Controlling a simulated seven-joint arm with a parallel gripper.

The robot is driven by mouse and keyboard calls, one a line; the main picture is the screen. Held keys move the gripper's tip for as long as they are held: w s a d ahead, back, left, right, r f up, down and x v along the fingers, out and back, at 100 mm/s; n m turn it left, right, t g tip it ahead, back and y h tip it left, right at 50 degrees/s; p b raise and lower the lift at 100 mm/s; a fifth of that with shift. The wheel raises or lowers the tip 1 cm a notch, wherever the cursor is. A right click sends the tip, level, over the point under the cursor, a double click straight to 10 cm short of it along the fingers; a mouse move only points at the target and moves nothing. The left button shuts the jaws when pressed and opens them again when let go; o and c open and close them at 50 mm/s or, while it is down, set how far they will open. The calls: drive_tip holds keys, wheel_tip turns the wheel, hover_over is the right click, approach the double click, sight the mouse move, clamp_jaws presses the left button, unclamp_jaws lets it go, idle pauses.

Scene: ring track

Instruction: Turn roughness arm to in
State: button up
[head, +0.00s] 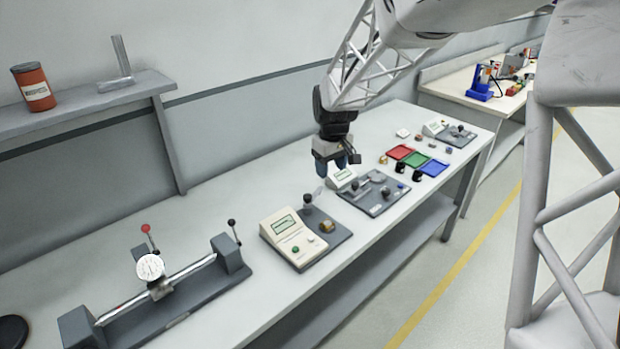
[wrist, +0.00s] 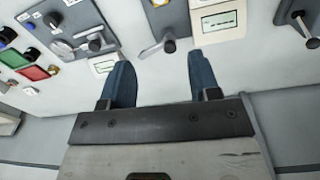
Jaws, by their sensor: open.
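My gripper (head: 338,163) hangs above the bench, near the back wall. In the wrist view its two blue fingers are apart with nothing between them (wrist: 161,78). The middle station has a grey plate (head: 375,208) with a lever (wrist: 95,43) and a small display (head: 342,178). No readable label tells which one is the roughness arm.
A dial-gauge bench (head: 150,267) with red- and black-knobbed levers stands at the near left. Red, green and blue trays (head: 433,168) and small parts lie farther along. A shelf (head: 75,105) holds a brown can. The bench strip behind the stations is clear.

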drive_tip(key=n, duration=0.2)
hover_over(307, 196)
drive_tip(key=shift+g, duration=0.3)
wheel_tip(307, 196, down, 8)
drive_tip(key=shift+w+f, duration=0.1)
drive_tip(key=shift+w, duration=0.05)
drive_tip(key=shift+f, duration=3.9)
clamp_jaws()
